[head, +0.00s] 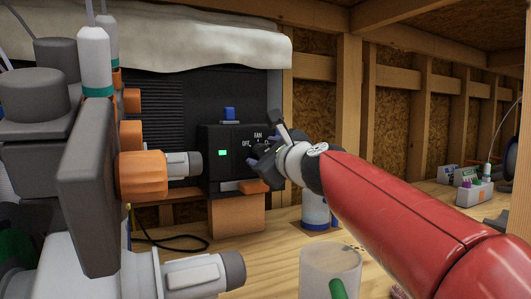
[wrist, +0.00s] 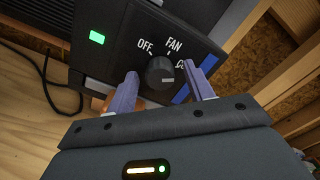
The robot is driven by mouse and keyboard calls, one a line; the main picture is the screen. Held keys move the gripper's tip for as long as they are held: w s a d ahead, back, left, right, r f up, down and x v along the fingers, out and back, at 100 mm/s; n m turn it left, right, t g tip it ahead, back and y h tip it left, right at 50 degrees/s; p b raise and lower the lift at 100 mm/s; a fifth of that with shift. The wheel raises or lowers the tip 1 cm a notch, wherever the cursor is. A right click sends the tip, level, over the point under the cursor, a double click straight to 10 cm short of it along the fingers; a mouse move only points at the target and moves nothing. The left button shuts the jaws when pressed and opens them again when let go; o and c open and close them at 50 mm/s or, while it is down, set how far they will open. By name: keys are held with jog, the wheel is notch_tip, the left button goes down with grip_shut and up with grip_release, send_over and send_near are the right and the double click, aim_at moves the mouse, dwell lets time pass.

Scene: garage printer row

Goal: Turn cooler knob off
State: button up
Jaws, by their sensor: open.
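The cooler's black control panel (head: 212,180) faces me in the head view, with a lit green light (head: 222,153) at its left. In the wrist view, the round dark knob (wrist: 160,72) sits below the labels OFF, FAN and a partly hidden one starting with C. Which label the knob points to is not clear. My gripper (wrist: 161,70) is open, one finger left of the knob and one right of it. I cannot tell whether either finger touches it. In the head view, my gripper (head: 262,168) hides the knob and the panel's right part.
Grey and orange machine parts (head: 142,172) fill the left. A black cable (head: 175,241) lies on the bench. Small boxes (head: 475,192) stand far right.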

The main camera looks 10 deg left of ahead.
jog(key=c, duration=1)
jog(key=shift+o, duration=0.2)
jog(key=n+b, duration=0.1)
jog(key=n, duration=0.3)
jog(key=shift+f+n+b, duration=0.15)
jog(key=shift+n+b, duration=0.15)
jog(key=shift+b, duration=0.1)
jog(key=n+b, duration=0.2)
jog(key=n, duration=0.3)
jog(key=n+b, duration=0.2)
jog(key=n, duration=0.2)
jog(key=n+b, duration=0.1)
jog(key=n, duration=0.2)
jog(key=shift+n, duration=0.4)
jog(key=n+b, duration=0.2)
jog(key=n, duration=0.4)
jog(key=shift+b, duration=0.3)
jog(key=shift+n, duration=0.4)
